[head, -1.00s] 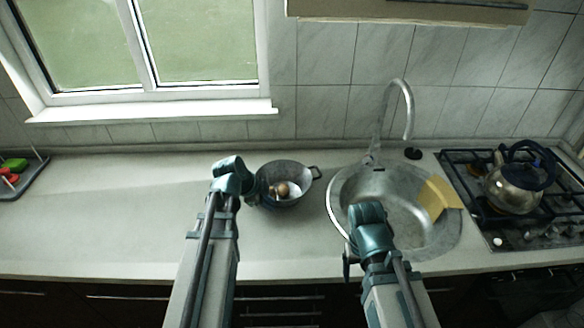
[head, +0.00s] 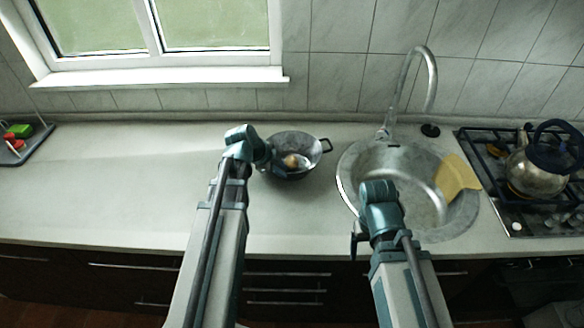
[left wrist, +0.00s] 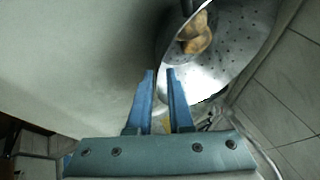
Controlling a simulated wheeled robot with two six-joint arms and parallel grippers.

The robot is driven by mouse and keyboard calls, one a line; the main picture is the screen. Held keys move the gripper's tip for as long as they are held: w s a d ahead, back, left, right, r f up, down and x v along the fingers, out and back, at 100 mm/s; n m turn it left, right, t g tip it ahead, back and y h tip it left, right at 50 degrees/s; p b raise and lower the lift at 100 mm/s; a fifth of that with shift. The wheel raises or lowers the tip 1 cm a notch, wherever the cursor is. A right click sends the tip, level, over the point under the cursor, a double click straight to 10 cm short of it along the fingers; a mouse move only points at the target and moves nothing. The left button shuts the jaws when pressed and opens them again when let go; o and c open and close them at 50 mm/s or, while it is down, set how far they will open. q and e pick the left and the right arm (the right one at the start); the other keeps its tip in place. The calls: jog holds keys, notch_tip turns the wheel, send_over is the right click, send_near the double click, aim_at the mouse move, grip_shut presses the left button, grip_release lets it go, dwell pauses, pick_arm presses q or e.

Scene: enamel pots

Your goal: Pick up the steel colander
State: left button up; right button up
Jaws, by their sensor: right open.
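The steel colander (head: 310,150) stands upright on the counter left of the sink, with a dark loop handle on its right. Its perforated inner wall fills the upper right of the left wrist view (left wrist: 235,50). Tan, rounded items (head: 292,162) lie inside it. My left gripper (head: 272,160) is at the colander's left side; the arm hides part of that side. In the left wrist view its two blue fingers (left wrist: 160,72) are apart, with the colander's near edge at their tips. My right gripper (head: 378,192) is over the sink's front left, its fingers largely hidden.
The round sink (head: 350,190) has a tall faucet (head: 432,75) behind it and a yellow cloth-like piece (head: 457,176) on its right. A kettle (head: 540,165) stands on the stove at right. A dark tray (head: 35,145) lies far left.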

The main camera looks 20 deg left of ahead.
aim_at(296, 180)
pick_arm(q)
jog(key=shift+b+x, duration=0.3)
jog(key=shift+x, duration=0.6)
pick_arm(e)
jog(key=shift+f, duration=0.8)
pick_arm(q)
jog(key=b+x, duration=0.4)
jog(key=x, duration=0.1)
jog(key=shift+s+d+f, duration=0.1)
jog(key=shift+d, duration=0.1)
pick_arm(e)
notch_tip(296, 180, down, 4)
jog(key=shift+f, duration=0.15)
pick_arm(q)
grip_shut()
